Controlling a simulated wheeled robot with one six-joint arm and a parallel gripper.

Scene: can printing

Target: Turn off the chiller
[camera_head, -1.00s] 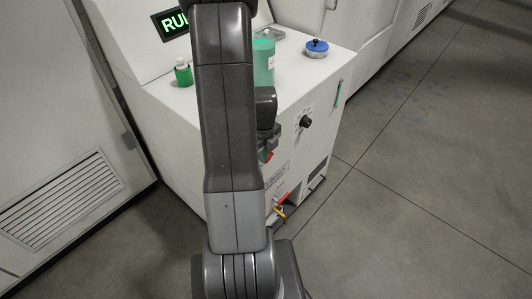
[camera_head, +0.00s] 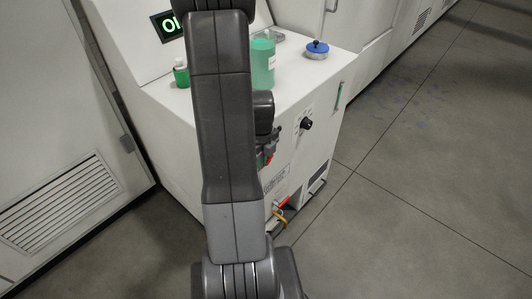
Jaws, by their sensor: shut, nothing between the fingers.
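The chiller is a white cabinet (camera_head: 318,92) with a sloped panel at the back and a flat top. Its black display (camera_head: 168,25) shows green letters starting with "O"; my arm hides the rest. A black knob (camera_head: 306,124) sits on its front face, right of my arm. My gripper (camera_head: 267,158) is partly hidden behind my arm, close to the front face and left of the knob. It is shut and empty. A small red part shows beside it; whether they touch cannot be told.
A green bottle (camera_head: 181,74), a translucent green container (camera_head: 263,64) and a blue-lidded jar (camera_head: 317,50) stand on the top. A red and yellow handle (camera_head: 281,206) sits low on the front. Clear floor (camera_head: 420,180) lies to the right.

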